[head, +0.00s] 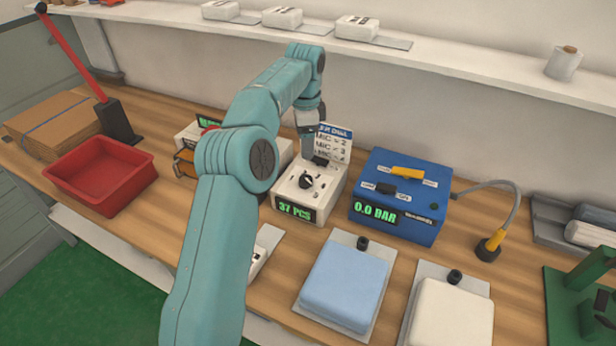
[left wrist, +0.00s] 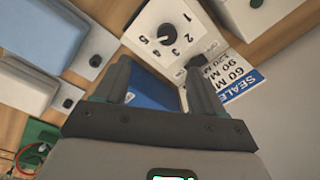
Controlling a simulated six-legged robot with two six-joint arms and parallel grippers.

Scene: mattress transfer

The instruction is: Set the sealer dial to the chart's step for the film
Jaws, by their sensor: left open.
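The white sealer box (head: 290,208) stands mid-bench with a black dial (head: 306,181) on top and a green display reading "37 PCS". In the left wrist view the dial (left wrist: 168,32) has the numbers 1 to 5 around it; I cannot tell which its pointer marks. The chart card (head: 335,143) stands behind the dial; its print is partly legible, and it also shows in the left wrist view (left wrist: 238,80). My left gripper (left wrist: 157,85) is open and empty, apart from the dial. In the head view it hangs near the chart, partly hidden. My right gripper is out of view.
A blue box (head: 395,215) reading "0.0 BAR" stands right of the sealer. A blue pad (head: 345,285) and a white pad (head: 450,318) lie in front. A red tray (head: 100,180) is left. A roll (head: 564,64) stands on the shelf (head: 460,68).

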